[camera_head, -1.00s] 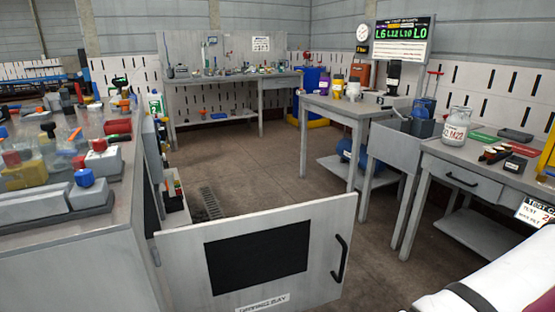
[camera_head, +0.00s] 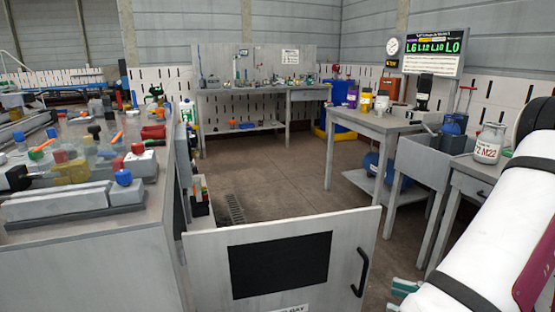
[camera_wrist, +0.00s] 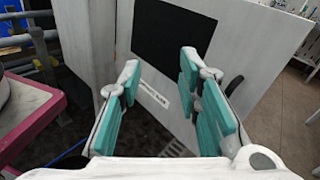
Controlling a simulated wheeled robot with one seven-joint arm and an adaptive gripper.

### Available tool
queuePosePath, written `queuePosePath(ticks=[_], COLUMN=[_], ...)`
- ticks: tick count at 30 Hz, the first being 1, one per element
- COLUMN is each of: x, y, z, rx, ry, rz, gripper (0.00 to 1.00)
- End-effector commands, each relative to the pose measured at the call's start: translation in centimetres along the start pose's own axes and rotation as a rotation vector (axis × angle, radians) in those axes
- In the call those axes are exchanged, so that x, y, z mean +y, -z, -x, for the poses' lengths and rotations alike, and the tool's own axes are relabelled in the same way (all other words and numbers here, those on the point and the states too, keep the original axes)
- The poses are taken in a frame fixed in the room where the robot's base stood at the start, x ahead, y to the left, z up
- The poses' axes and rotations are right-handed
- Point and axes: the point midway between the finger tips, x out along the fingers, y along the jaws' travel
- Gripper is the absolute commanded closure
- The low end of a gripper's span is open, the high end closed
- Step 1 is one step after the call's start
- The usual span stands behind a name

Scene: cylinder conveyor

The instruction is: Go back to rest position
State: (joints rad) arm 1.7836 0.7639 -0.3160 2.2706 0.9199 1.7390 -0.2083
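My gripper (camera_wrist: 160,105) shows in the wrist view with its two teal-padded fingers spread apart. Nothing is between them. Beyond the fingers is the white cabinet door (camera_wrist: 255,55) with its black panel. In the head view my white arm crosses the lower right, and a teal finger tip shows at the bottom edge. The same door (camera_head: 205,262) stands open in front of the left workbench, with a dark handle (camera_head: 361,272) at its right side. The gripper is near the door's handle side; whether they touch cannot be told.
The left workbench (camera_head: 90,246) carries several fixtures and coloured parts.

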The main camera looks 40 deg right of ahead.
Motion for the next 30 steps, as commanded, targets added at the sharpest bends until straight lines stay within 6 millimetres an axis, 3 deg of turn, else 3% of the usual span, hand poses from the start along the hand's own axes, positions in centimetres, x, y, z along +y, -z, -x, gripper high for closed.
queuePosePath(ticks=[1, 6, 13, 20, 24, 30], x=[0.1, 2.7, 8.6, 15.1, 18.3, 21.5], y=[-1.6, -6.4, -11.5, -14.9, -16.1, -17.2], z=[-2.0, -7.9, -13.0, -14.5, -14.0, -12.6], rx=[0.005, 0.027, 0.058, 0.087, 0.1, 0.106], ry=[-0.099, -0.441, -0.886, -1.289, -1.501, -1.743], rz=[0.045, 0.192, 0.434, 0.735, 0.953, 1.315], gripper=[0.69, 0.69, 0.69, 0.69, 0.69, 0.69])
